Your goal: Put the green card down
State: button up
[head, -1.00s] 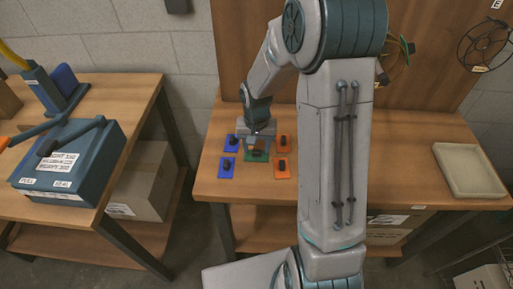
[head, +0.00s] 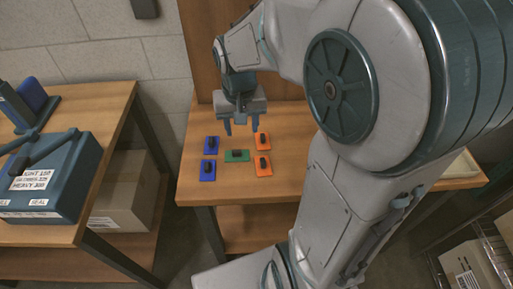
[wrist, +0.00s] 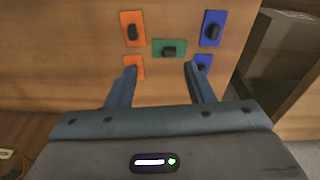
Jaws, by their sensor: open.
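The green card (head: 236,156) lies flat on the wooden table, with a dark knob on top. It lies between two blue cards on its left, a far one (head: 211,143) and a near one (head: 208,170), and two orange cards on its right, a far one (head: 262,142) and a near one (head: 263,166). My gripper (head: 241,126) is open and empty, raised above the table behind the green card. In the wrist view the green card (wrist: 170,48) shows beyond the spread fingers (wrist: 160,70), apart from them.
The wooden table (head: 300,178) has bare room around the cards. A tray (head: 462,166) on its right is mostly hidden by my arm. A brown back panel rises behind. Another table at left holds a blue box (head: 50,180).

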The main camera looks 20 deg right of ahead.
jog(key=s+r+n+t, duration=0.1)
jog(key=s+r, duration=0.1)
jog(key=s, duration=0.8)
jog(key=shift+s+r+n+t, duration=0.25)
jog(key=shift+r+n+t, duration=0.05)
jog(key=shift+n, duration=0.1)
jog(key=shift+s+d, duration=0.15)
jog(key=shift+s, duration=0.4)
jog(key=shift+c, duration=0.9)
jog(key=w+a+f+n+g+h+p, duration=0.2)
jog(key=w+a+f+n+p, duration=0.15)
jog(key=w+n, duration=0.5)
jog(key=w+a+f+n+g+h+p, duration=0.2)
jog(key=w+a+f+n+p, duration=0.3)
jog(key=w, duration=0.7)
jog(key=n, duration=0.1)
send_over(236, 150)
jog(key=w+a, duration=0.1)
jog(key=a, duration=0.2)
notch_tip(236, 150, down, 6)
jog(key=shift+d, duration=0.1)
jog(key=shift+s+p+x, duration=0.15)
jog(key=shift+p+x, duration=0.2)
jog(key=shift+x, duration=1)
jog(key=shift+s+p+x, duration=0.1)
jog(key=shift+p+x, duration=0.2)
jog(key=shift+x, duration=1.1)
jog(key=shift+d+r, duration=0.1)
grip_shut()
